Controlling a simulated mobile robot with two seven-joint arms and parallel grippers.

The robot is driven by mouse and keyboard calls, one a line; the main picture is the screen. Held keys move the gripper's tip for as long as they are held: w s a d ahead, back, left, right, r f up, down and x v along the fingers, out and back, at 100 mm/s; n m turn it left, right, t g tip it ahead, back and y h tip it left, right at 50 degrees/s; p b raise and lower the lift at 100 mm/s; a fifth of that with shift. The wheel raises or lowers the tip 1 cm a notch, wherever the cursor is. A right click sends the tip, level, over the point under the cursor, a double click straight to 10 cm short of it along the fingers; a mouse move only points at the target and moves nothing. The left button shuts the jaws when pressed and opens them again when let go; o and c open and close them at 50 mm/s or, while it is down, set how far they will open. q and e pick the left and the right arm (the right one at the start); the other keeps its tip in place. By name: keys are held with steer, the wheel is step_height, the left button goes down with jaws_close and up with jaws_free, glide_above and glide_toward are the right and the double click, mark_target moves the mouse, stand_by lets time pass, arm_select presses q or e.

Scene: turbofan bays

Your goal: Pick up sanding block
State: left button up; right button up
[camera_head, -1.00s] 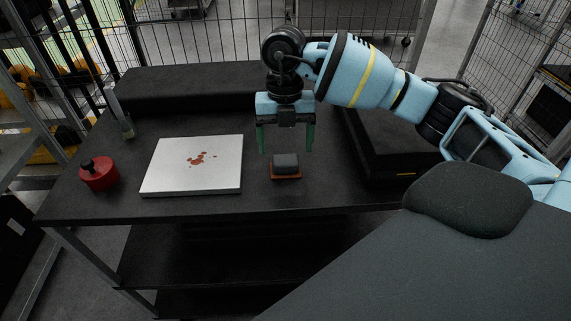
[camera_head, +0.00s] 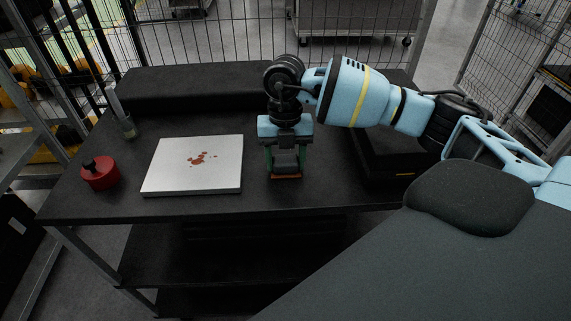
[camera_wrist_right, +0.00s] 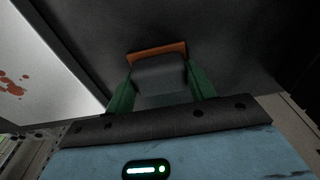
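The sanding block (camera_head: 286,168) is a small dark grey block on an orange-brown base, resting on the black table. My right gripper (camera_head: 286,164) points down over it, with its green fingers on either side of the grey part. The fingers have narrowed to about the block's width and appear to press on its sides. In the right wrist view the sanding block (camera_wrist_right: 160,72) sits between the fingertips of the right gripper (camera_wrist_right: 160,78), with its orange edge showing beyond them. The gripper body hides part of the block's top. My left gripper is not in view.
A white panel with red-brown spots (camera_head: 193,180) lies left of the block. A red container with a black knob (camera_head: 100,174) and a clear bottle (camera_head: 126,125) stand further left. A black raised box (camera_head: 385,160) is close on the right. Wire fencing stands behind the table.

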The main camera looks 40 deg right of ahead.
mark_target(286, 159)
steer(key=shift+c, duration=1.2)
steer(key=shift+r, duration=0.1)
step_height(286, 159, up, 10)
steer(key=shift+f, duration=0.1)
